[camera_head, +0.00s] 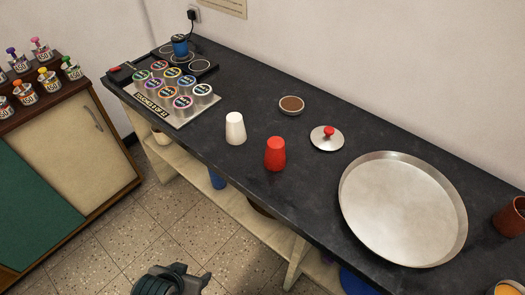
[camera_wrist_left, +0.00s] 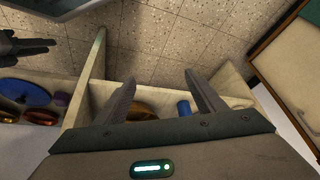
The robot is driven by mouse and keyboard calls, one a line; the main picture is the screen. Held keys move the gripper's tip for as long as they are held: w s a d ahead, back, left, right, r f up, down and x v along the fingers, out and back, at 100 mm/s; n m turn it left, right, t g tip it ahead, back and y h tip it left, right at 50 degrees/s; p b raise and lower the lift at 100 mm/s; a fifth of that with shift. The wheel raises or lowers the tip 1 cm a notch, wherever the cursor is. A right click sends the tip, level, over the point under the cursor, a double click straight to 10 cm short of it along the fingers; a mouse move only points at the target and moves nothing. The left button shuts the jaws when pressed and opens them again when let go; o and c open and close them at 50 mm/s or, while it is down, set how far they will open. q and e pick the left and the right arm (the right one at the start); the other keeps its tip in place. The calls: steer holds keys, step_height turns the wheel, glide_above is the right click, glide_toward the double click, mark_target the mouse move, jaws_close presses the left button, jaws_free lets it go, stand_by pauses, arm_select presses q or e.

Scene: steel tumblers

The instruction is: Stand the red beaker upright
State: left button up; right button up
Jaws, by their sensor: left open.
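The red beaker (camera_head: 275,154) stands on the dark counter near its front edge. Its closed end appears to be up, so it looks mouth-down. A white beaker (camera_head: 235,128) stands to its left, also narrow end up. My left gripper (camera_head: 188,280) is at the bottom edge of the head view, over the floor and well apart from the red beaker. In the left wrist view its two fingers (camera_wrist_left: 160,78) are spread with nothing between them. Another dark gripper (camera_wrist_left: 28,46), apparently my right one, shows at the left wrist view's left edge; its opening is unclear.
The dark counter (camera_head: 320,180) also holds a rack of labelled tins (camera_head: 178,112), a small brown-filled bowl (camera_head: 291,105), a red-knobbed lid (camera_head: 327,137), a large round tray (camera_head: 400,210) and a brownish-red cup (camera_head: 511,217). Open shelves lie below. Bare counter surrounds the red beaker.

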arm_select(q)
steer(key=w+d+r+t+h, duration=0.25)
steer(key=w+r+t, duration=0.45)
steer(key=w+r, duration=0.55)
steer(key=w+d+r+m+t+h, duration=0.1)
steer(key=d+r+m+t+h, duration=0.1)
steer(key=d+r+m+h, duration=0.3)
steer(key=d+r+h, duration=0.2)
steer(key=d+r, duration=0.2)
steer(key=shift+w+r+h, duration=0.15)
steer(key=shift+r+h, duration=0.2)
arm_select(e)
steer(key=shift+w, duration=0.15)
arm_select(q)
steer(key=shift+d, duration=0.15)
steer(key=p, duration=0.1)
glide_toward(270, 156)
steer(key=p+x, duration=0.1)
steer(key=x, duration=0.6)
steer(key=shift+w+d+p, duration=0.15)
steer(key=shift+p, duration=0.25)
arm_select(e)
steer(key=s, duration=0.3)
steer(key=shift+s+d+f, duration=0.3)
steer(key=shift+s+f, duration=0.05)
